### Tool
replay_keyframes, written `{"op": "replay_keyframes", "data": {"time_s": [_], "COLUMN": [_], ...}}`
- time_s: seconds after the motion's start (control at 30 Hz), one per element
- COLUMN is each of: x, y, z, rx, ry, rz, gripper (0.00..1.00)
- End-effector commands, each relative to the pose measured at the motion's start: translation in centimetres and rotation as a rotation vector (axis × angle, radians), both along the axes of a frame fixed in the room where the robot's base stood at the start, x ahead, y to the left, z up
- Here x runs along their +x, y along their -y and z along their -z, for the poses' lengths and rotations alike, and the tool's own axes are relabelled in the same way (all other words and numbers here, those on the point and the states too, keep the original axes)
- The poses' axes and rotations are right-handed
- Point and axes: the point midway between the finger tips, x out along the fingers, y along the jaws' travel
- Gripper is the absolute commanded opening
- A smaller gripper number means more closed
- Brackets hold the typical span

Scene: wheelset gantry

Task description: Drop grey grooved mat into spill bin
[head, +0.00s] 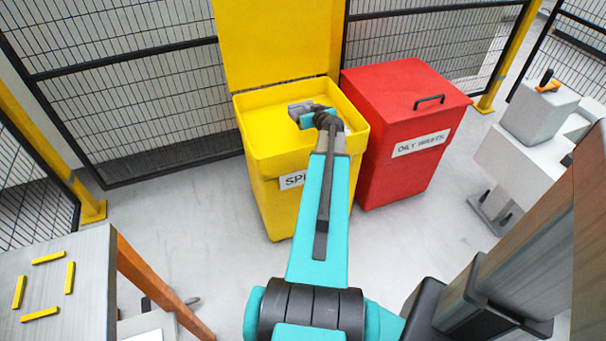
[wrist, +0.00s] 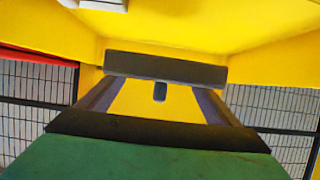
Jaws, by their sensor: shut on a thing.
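The spill bin (head: 258,170) is the yellow one at the centre of the head view, with its lid standing up behind it and a partly hidden label starting "SP". My gripper (head: 318,113) is over the bin's open top, near the middle. My arm hides part of the bin's front.
A closed red bin (head: 400,135) labelled "OILY WASTE" stands close on the right. Mesh fencing (head: 120,110) runs behind. A table (head: 60,265) with several yellow strips is at lower left, and grey equipment (head: 540,115) is at right.

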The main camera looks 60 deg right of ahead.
Motion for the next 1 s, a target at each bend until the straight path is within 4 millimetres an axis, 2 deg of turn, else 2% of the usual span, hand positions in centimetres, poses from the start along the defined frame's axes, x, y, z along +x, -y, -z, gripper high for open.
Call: {"op": "replay_keyframes", "data": {"time_s": [0.4,0.43,0.5,1.0], "x": [-0.04,-0.04,-0.04,-0.67], "y": [0.02,0.02,0.03,-0.47], "z": [0.43,0.43,0.43,0.15], "rx": [0.0,0.0,0.0,0.0], "ry": [0.001,0.001,0.001,0.0], "rz": [0.001,0.001,0.001,0.001], "gripper": [0.64,0.89,1.0,1.0]}}
